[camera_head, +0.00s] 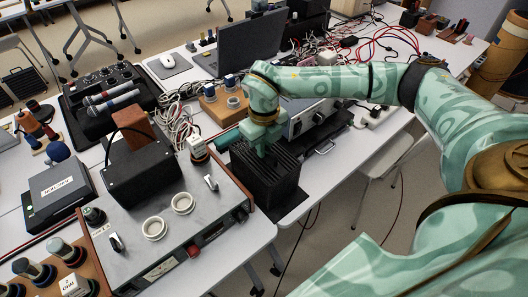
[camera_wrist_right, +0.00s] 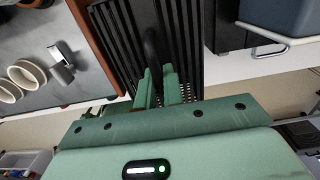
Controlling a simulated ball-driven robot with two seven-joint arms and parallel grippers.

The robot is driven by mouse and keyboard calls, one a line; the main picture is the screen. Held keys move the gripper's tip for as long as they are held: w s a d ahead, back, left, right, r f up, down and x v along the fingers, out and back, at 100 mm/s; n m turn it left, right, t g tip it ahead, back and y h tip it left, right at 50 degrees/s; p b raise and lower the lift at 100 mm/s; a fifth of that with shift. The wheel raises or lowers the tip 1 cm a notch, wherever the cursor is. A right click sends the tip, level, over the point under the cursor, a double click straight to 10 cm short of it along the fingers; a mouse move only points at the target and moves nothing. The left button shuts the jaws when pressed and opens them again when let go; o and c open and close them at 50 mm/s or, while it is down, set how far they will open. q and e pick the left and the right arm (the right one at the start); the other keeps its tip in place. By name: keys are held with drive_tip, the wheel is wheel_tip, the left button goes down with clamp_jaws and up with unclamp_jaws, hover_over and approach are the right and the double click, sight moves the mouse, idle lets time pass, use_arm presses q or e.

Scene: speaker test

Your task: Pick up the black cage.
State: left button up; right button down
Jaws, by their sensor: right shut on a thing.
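The black cage (camera_head: 268,184) is a dark ribbed box at the right end of the grey control panel, near the table's front edge. My right gripper (camera_head: 262,150) comes down on its top from above. In the right wrist view, the cage's black slats (camera_wrist_right: 184,40) fill the upper middle, and my right gripper (camera_wrist_right: 158,88) has its two green fingers close together around a dark curved handle on the cage. The fingers partly hide the handle. Whether the cage is clear of the table, I cannot tell. My left gripper is not in view.
The grey panel (camera_head: 135,235) with white rings stands left of the cage. A grey metal device (camera_head: 312,118) stands close behind it, and a laptop (camera_head: 262,45) and tangled cables (camera_head: 320,58) are farther back. Floor shows beyond the front edge.

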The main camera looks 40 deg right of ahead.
drive_tip(key=shift+r, duration=0.1)
idle(0.7)
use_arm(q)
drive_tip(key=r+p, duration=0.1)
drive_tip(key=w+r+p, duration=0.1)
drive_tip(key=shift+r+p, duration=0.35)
use_arm(e)
wheel_tip(320, 180, up, 10)
drive_tip(key=shift+f, duration=0.1)
use_arm(q)
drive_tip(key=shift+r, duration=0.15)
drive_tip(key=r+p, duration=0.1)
drive_tip(key=p, duration=0.1)
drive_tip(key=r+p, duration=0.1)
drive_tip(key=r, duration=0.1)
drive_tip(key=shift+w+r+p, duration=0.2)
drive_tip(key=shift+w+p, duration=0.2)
use_arm(e)
wheel_tip(320, 180, up, 4)
drive_tip(key=shift+f, duration=0.2)
